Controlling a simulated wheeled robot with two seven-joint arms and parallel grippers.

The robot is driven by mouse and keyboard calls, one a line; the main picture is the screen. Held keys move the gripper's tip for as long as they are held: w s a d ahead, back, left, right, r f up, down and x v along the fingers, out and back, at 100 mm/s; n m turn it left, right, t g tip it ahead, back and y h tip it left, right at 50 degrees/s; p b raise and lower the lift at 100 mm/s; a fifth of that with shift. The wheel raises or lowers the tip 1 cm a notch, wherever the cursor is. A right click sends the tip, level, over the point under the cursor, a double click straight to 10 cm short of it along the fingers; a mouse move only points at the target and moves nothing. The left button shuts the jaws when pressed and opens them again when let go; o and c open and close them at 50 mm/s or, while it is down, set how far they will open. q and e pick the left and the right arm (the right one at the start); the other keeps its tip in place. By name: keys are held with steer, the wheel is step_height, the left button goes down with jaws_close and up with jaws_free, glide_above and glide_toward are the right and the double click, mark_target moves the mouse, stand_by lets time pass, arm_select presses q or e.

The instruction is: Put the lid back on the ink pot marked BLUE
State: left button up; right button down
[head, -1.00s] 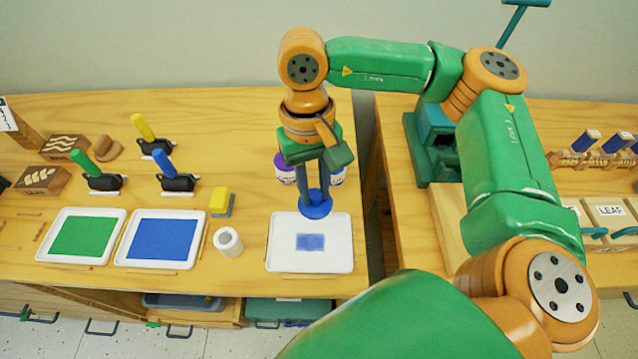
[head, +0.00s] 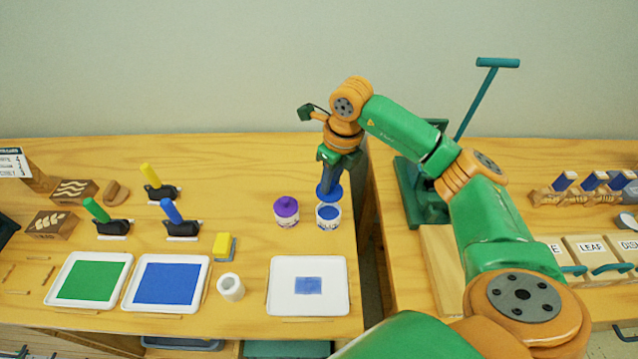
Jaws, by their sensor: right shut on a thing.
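The open ink pot (head: 328,222) is a small white-labelled jar with blue ink showing in its mouth; its label is too small to read. It stands near the right edge of the left table. My right gripper (head: 331,180) points down, shut on a round blue lid (head: 330,194). The lid is just above or behind the pot's mouth, not seated on it, and the blue ink still shows in front of it. The exact gap cannot be told. My left gripper is not in view.
A purple-lidded pot (head: 286,212) stands close to the left of the open pot. In front lie a white tray with a blue patch (head: 309,305) and a white roll (head: 230,288). Green (head: 88,307) and blue (head: 165,311) ink trays are further left. A green press (head: 420,195) stands right.

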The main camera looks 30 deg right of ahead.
mark_target(332, 192)
steer(key=shift+f+b, duration=2.7)
steer(key=shift+f, duration=0.55)
steer(key=shift+f, duration=0.15)
steer(key=shift+c, duration=0.6)
jaws_free()
step_height(332, 192, up, 7)
steer(key=p, duration=0.5)
steer(key=shift+p, duration=0.4)
